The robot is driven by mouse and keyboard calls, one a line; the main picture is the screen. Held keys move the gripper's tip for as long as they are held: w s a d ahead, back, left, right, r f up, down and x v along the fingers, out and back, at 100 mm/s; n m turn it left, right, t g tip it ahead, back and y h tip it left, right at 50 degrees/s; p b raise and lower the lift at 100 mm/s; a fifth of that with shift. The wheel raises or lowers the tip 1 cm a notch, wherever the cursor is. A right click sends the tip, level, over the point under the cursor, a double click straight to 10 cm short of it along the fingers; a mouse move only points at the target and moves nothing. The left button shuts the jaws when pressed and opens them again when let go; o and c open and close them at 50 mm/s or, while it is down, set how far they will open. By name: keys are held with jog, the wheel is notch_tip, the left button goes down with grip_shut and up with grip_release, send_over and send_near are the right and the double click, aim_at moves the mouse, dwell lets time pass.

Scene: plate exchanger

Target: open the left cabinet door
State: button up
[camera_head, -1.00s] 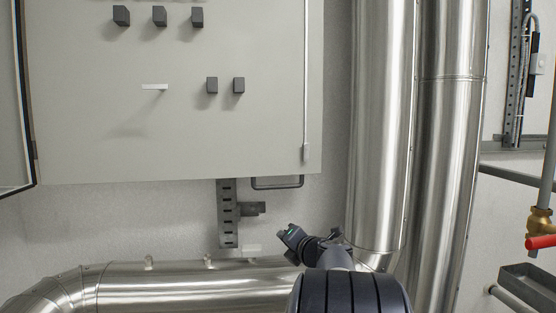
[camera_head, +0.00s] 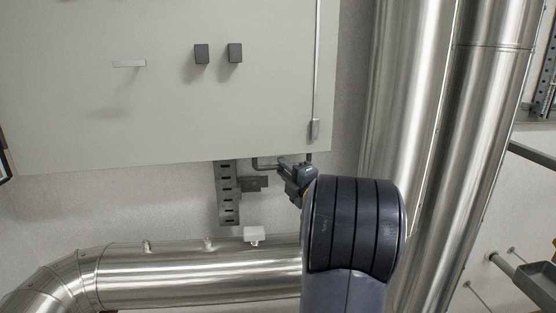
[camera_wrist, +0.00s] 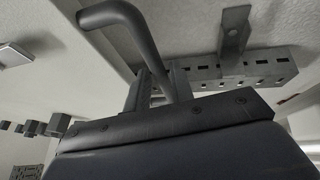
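The cabinet (camera_head: 170,110) is a pale grey front with dark square knobs, filling the upper left of the head view. A thin dark bent bar (camera_head: 262,166) hangs under its bottom edge. My gripper (camera_head: 293,170) is at the right part of this bar, just under the cabinet. In the wrist view the bent bar (camera_wrist: 147,45) comes down to my gripper (camera_wrist: 160,90), between or right beside its fingers. The fingertips are partly hidden by the bar and the gripper body, so I cannot tell whether they grip it.
A slotted metal bracket (camera_head: 228,195) is on the wall left of my gripper. A horizontal metal pipe (camera_head: 200,275) runs below, with a small white block (camera_head: 254,233) on top. Large vertical pipes (camera_head: 410,90) stand close on the right. A pale strip (camera_head: 129,64) is on the cabinet front.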

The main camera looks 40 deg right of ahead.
jog(key=x, duration=0.3)
jog(key=shift+w, duration=0.25)
grip_shut()
